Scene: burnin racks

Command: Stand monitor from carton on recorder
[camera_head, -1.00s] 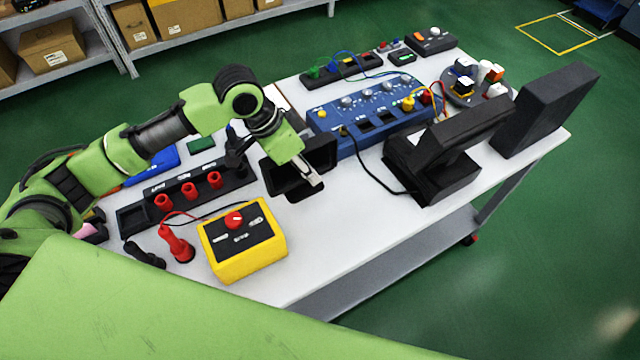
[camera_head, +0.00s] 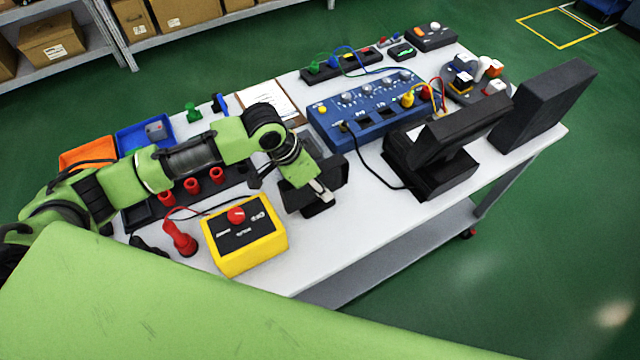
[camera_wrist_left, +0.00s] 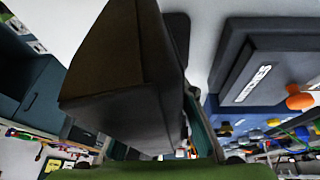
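My left gripper (camera_head: 325,197) is shut on a dark monitor (camera_head: 318,186) above the white bench's front half, behind the yellow box. In the left wrist view the monitor (camera_wrist_left: 120,95) is a large dark block filling the left middle. Most of the screen face is hidden. Which object is the recorder is not certain; a blue panel with knobs (camera_head: 345,137) and a black device with a slanted top (camera_head: 425,185) stand to the right of the gripper. No open carton shows on the bench. My right gripper is not in view.
A yellow box with a red knob (camera_head: 247,262) stands close below the gripper. A red probe (camera_head: 181,240) and a black strip with red posts (camera_head: 238,178) lie left. A tall black slab (camera_head: 545,108) stands at the right edge. Cables run to the blue panel. The front middle bench top (camera_head: 365,235) is clear.

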